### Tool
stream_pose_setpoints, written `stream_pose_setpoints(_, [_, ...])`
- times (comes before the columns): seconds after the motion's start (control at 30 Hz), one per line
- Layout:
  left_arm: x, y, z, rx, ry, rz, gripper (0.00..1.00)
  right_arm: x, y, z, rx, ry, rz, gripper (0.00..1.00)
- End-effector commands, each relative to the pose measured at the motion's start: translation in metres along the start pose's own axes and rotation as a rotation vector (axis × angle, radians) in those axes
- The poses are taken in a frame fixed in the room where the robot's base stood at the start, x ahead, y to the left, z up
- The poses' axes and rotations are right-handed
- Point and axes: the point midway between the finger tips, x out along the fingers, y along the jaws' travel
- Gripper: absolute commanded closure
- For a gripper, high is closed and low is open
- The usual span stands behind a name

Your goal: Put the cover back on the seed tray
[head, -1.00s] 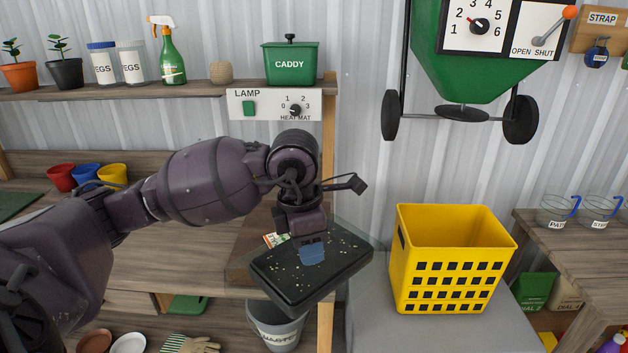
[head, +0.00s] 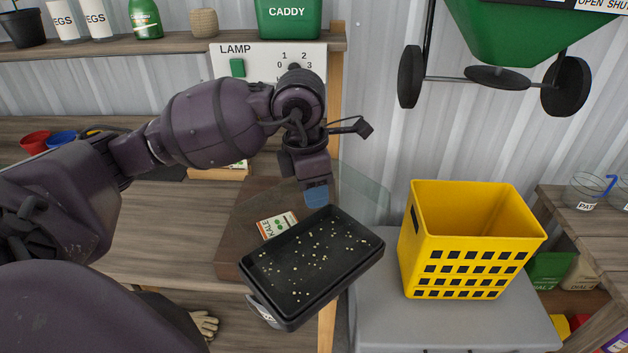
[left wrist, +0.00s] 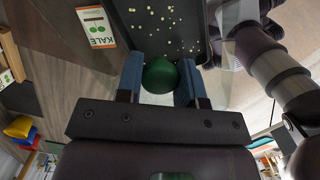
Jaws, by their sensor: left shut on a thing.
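The seed tray (head: 312,262) is black, shallow and open, with pale seeds scattered inside. It overlaps the bench's front right corner in the head view. My left gripper (head: 316,196), with blue fingertips, is above the tray's far edge. In the left wrist view it is shut on the round green knob (left wrist: 160,76) of the cover. The cover (head: 366,193) is clear and shows only as faint panes around the gripper, above and behind the tray. Its lower edges are hard to make out. My right gripper is not identifiable in either view.
A kale packet (head: 277,225) lies left of the tray on a brown panel (head: 232,262). A yellow crate (head: 470,240) stands on a grey surface to the right. The lamp and heat mat panel (head: 225,72) is behind my arm. Bare bench (head: 160,225) lies left.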

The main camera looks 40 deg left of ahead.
Motion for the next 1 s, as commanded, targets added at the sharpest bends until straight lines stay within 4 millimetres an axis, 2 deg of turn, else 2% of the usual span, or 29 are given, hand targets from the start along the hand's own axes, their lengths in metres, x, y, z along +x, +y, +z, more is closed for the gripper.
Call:
stream_pose_setpoints(0.17, [0.009,0.0,-0.001,0.0,0.001,-0.002,0.89,0.001,0.0,0.006,-0.001,-0.004,0.001,0.06])
stream_pose_setpoints(0.57, [0.04,0.0,-0.005,-0.001,0.001,-0.002,0.89,0.005,0.0,0.034,0.0,-0.036,0.003,0.06])
stream_pose_setpoints(1.0, [0.073,0.0,-0.009,0.0,0.003,-0.002,0.89,0.02,-0.004,0.058,0.0,-0.045,-0.001,0.06])
